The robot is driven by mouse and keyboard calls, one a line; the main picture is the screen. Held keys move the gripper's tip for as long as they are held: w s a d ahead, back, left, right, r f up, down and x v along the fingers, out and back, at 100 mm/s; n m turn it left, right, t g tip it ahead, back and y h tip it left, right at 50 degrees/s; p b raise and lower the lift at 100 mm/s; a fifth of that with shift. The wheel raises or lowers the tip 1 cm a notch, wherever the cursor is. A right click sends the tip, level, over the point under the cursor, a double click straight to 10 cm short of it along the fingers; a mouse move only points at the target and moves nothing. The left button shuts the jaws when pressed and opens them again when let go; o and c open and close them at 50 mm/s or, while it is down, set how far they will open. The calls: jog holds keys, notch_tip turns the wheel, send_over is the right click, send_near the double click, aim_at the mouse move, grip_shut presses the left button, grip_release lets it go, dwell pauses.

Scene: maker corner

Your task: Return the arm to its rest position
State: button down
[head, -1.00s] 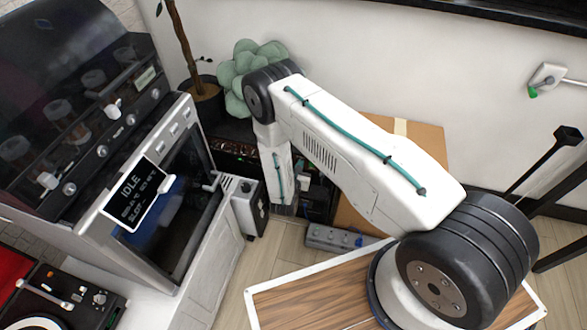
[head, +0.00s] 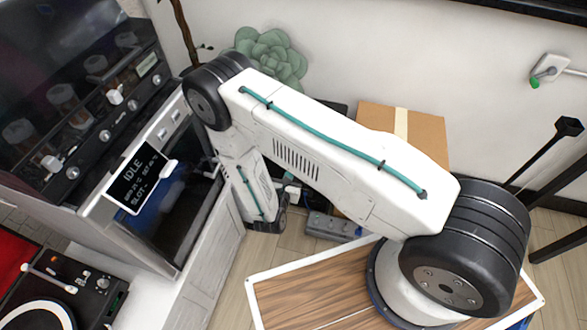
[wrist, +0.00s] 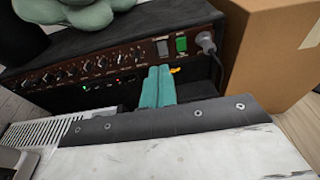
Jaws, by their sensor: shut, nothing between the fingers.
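My arm reaches left across the head view, and its forearm hangs down from the elbow at the left. My gripper (wrist: 158,84) shows in the wrist view as two teal fingers pressed together with nothing between them. They point toward the front panel of a black amplifier (wrist: 95,67). I cannot tell whether the fingertips touch it. In the head view my gripper is not clearly visible below the forearm.
A cardboard box (head: 430,127) stands behind my arm; it also shows in the wrist view (wrist: 262,60). A machine with an IDLE screen (head: 137,178) is close left of my forearm. A grey power strip (head: 332,227) lies on the floor. A green plant (head: 270,55) is behind.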

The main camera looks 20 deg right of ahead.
jog(key=shift+s+a+r, duration=0.1)
jog(key=shift+s, duration=0.05)
dwell(0.5)
jog(key=s+d+r+m+g+h, duration=0.25)
jog(key=r+m+g, duration=0.25)
jog(key=r, duration=0.3)
jog(key=s+d+r+m+g+h, duration=0.1)
jog(key=s+d+r+m+g, duration=0.35)
jog(key=r, duration=0.35)
jog(key=s+d+r+m+g+h, duration=0.25)
jog(key=r+m+g, duration=0.25)
jog(key=r, duration=0.3)
jog(key=s+r+m+t+y, duration=0.1)
jog(key=s+r+m+y, duration=0.3)
jog(key=r, duration=0.5)
jog(key=s+r+m+t+y, duration=0.1)
jog(key=s+r+m+y, duration=0.4)
jog(key=s+r, duration=0.3)
jog(key=s+a+r+m+t+y, duration=0.1)
jog(key=s+r+m+y, duration=0.4)
jog(key=r, duration=0.6)
jog(key=shift+s+y, duration=0.4)
jog(key=shift+s, duration=0.45)
jog(key=shift+m, duration=0.25)
